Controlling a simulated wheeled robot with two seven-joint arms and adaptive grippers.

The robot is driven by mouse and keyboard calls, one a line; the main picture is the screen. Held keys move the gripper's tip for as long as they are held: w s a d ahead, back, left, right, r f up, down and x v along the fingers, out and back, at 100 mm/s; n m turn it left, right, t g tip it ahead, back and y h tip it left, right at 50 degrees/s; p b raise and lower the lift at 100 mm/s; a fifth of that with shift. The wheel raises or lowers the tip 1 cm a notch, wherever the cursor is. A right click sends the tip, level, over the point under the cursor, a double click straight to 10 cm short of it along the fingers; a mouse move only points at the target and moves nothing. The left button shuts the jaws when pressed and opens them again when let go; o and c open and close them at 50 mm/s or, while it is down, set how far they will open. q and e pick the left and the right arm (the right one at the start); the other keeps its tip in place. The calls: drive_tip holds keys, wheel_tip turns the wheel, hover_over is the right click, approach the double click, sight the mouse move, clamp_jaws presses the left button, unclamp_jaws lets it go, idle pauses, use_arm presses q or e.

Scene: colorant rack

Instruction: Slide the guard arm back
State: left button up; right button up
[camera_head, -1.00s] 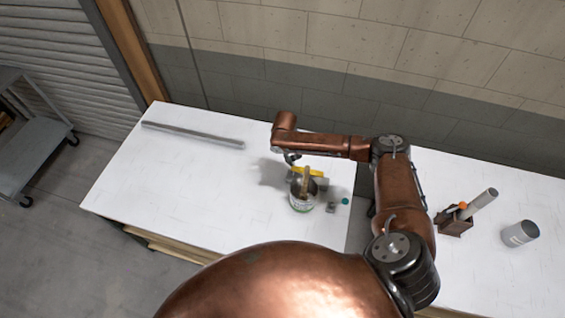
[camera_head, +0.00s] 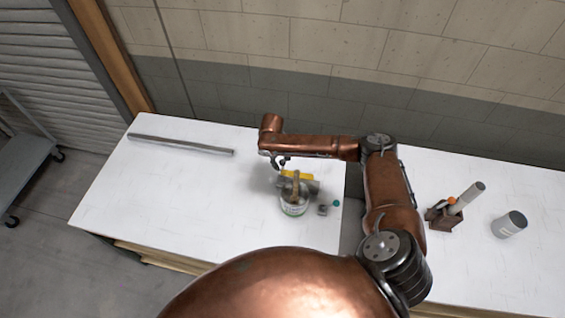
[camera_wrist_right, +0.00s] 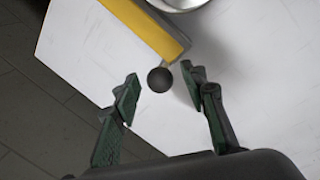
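The guard arm appears to be the yellow bar (camera_head: 297,175) beside the can on the white table. In the right wrist view the yellow bar (camera_wrist_right: 148,28) runs along the top, with a grey side and a round black knob (camera_wrist_right: 160,79) near its end. My right gripper (camera_head: 279,163) is small and partly hidden in the head view, just left of the bar. In the right wrist view my right gripper (camera_wrist_right: 160,80) is open, and the knob appears between its green-padded fingertips, with a gap on each side. Whether the knob is level with the fingertips is unclear. My left gripper is out of view.
An open can (camera_head: 294,208) with a brown handle-like piece stands beside the bar. A small grey block (camera_head: 323,210) and a teal dot (camera_head: 337,203) lie right of it. A long grey bar (camera_head: 180,145) lies back left. A holder (camera_head: 444,217) and grey cylinder (camera_head: 510,225) stand right.

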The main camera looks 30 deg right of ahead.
wheel_tip(320, 180, up, 11)
drive_tip(key=a, duration=0.2)
drive_tip(key=shift+s+f, duration=0.2)
drive_tip(key=shift+s, duration=0.05)
